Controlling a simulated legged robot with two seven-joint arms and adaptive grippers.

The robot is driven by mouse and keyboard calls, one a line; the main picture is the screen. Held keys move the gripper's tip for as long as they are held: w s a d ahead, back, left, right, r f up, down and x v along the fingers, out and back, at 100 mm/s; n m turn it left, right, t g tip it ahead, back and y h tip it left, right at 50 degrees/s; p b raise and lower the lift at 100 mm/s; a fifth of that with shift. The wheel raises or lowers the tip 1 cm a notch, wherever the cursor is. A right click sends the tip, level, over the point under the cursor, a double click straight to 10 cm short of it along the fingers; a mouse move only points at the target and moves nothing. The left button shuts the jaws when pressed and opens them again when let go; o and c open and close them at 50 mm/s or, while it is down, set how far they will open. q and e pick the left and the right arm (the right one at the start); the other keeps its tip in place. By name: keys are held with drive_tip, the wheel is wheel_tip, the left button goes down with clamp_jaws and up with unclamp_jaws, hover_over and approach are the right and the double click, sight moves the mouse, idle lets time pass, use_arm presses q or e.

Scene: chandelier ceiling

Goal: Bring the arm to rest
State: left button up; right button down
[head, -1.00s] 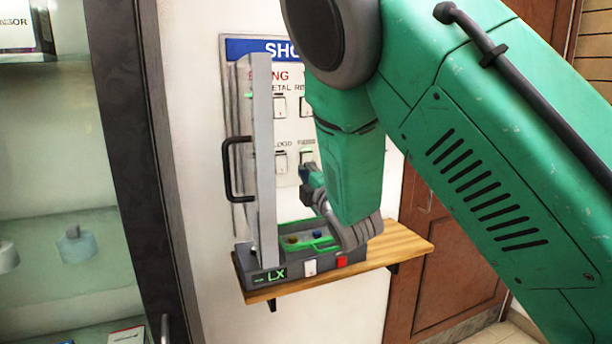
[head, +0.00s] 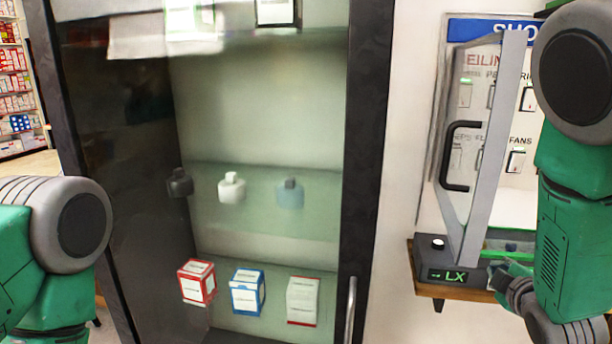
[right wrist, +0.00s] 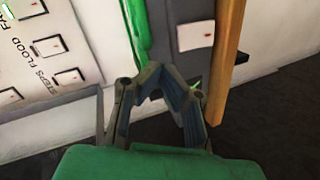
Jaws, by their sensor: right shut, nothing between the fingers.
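My right arm comes down along the right edge of the head view. Its gripper (head: 502,278) is low, beside a dark box marked LX (head: 455,275). In the right wrist view my right gripper (right wrist: 156,72) is shut and empty, its fingertips near the green edge and grey face of the box (right wrist: 193,37). I cannot tell whether they touch it. The box's grey lid (head: 490,140) with a black handle (head: 452,155) stands raised. My left arm shows only a rounded link at the left edge; its gripper is out of view.
The box sits on a wooden shelf (head: 425,289) below a switch panel (head: 515,110) on the wall. A glass-fronted cabinet (head: 360,150) with bottles and boxes stands between my arms. Stocked shelving (head: 14,85) is at far left.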

drive_tip(key=s+a+f+m+g+y+b, duration=0.1)
drive_tip(key=s+a+f+m+g, duration=0.25)
drive_tip(key=s+f, duration=0.6)
drive_tip(key=s+a+f+m+g+y, duration=0.15)
drive_tip(key=s+f+g, duration=0.25)
drive_tip(key=s+f, duration=0.55)
drive_tip(key=s+a+f+m+g, duration=0.2)
drive_tip(key=s+f, duration=0.3)
drive_tip(key=s, duration=0.3)
drive_tip(key=s+a+f+m+g+b, duration=0.1)
drive_tip(key=s+a+f+m+g, duration=0.2)
drive_tip(key=s, duration=0.5)
wheel_tip(320, 180, down, 2)
drive_tip(key=shift+s+a+f+m+g+y, duration=0.15)
drive_tip(key=shift+a+m+g+y, duration=0.15)
drive_tip(key=shift+a+g+y, duration=0.15)
drive_tip(key=shift+d, duration=0.2)
drive_tip(key=shift+w, duration=0.2)
